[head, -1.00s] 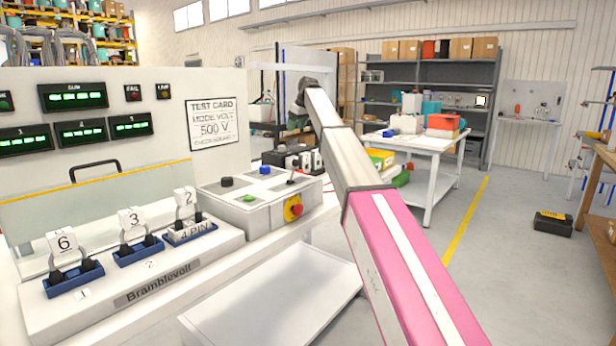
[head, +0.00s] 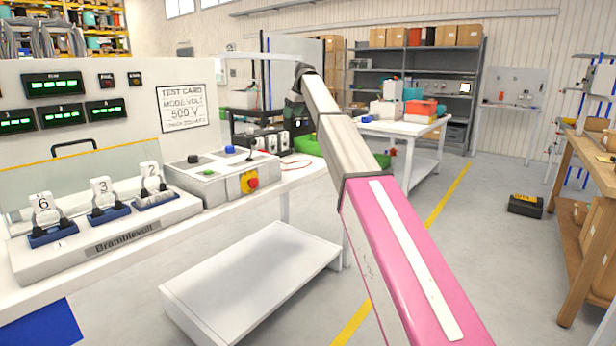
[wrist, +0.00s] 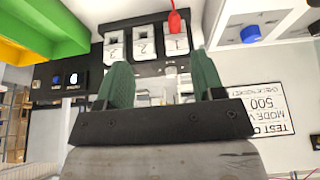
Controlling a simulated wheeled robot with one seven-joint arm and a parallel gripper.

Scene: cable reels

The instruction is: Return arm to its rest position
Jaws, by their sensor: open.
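My arm (head: 400,255), pink and white near the camera and grey further out, reaches from the lower right up to the middle of the head view. My gripper's two green fingers stand apart with nothing between them in the wrist view (wrist: 160,78). In the head view only a small dark part of the gripper (head: 293,108) shows at the arm's far end, and the fingertips cannot be made out. Beyond the fingers, the wrist view shows a dark rack with white numbered blocks (wrist: 145,42) and a red piece (wrist: 175,22).
The test bench (head: 130,235) with numbered plugs and a control box (head: 215,185) stands at left. A low white shelf (head: 250,280) is below it. A white table (head: 405,128) stands behind the arm. A wooden bench (head: 590,165) is at right.

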